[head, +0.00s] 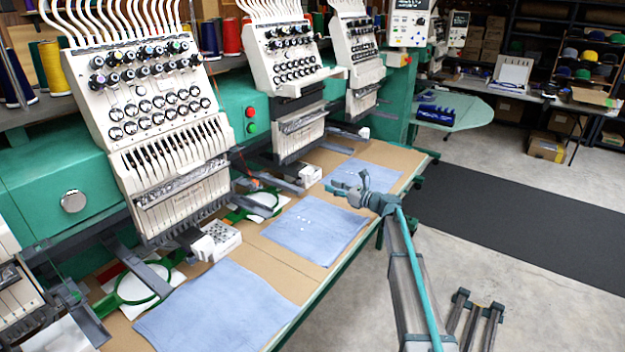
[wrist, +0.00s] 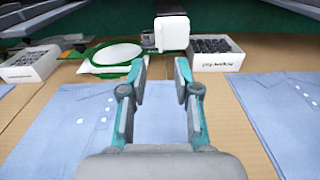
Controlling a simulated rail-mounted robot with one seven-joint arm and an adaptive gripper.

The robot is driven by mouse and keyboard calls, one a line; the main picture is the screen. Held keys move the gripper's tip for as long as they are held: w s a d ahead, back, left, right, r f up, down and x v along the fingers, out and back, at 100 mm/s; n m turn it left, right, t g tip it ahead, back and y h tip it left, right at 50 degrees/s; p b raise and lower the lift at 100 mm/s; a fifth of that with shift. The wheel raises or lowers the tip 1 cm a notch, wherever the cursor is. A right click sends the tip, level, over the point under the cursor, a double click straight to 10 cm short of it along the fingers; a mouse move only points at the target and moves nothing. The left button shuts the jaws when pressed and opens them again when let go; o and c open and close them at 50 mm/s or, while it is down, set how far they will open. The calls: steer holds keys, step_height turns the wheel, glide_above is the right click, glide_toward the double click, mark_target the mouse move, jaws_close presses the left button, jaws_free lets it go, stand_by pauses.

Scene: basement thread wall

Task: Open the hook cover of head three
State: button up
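My gripper (head: 346,185) is open and empty above the table in front of the middle machine head (head: 283,50). In the wrist view, its two fingers (wrist: 161,80) stand apart with nothing between them. Beyond the fingertips is a white rounded block (wrist: 172,32) with a small grey metal part (wrist: 148,40) at its left. This may be the hook cover, but I cannot tell for certain, nor whether it is open. The gripper looks apart from it. A green hoop with white cloth (wrist: 115,54) lies left of the block. No head number is readable.
White boxes of small dark parts stand at the right (wrist: 215,54) and left (wrist: 30,65). Blue shirt pieces with white buttons (head: 315,228) lie flat on the brown table (head: 275,250). Other heads (head: 150,90) stand along the row. The aisle with the dark mat (head: 510,195) is clear.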

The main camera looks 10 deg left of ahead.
mark_target(309, 175)
steer(key=p+x, duration=0.2)
steer(key=x, duration=0.7)
jaws_close()
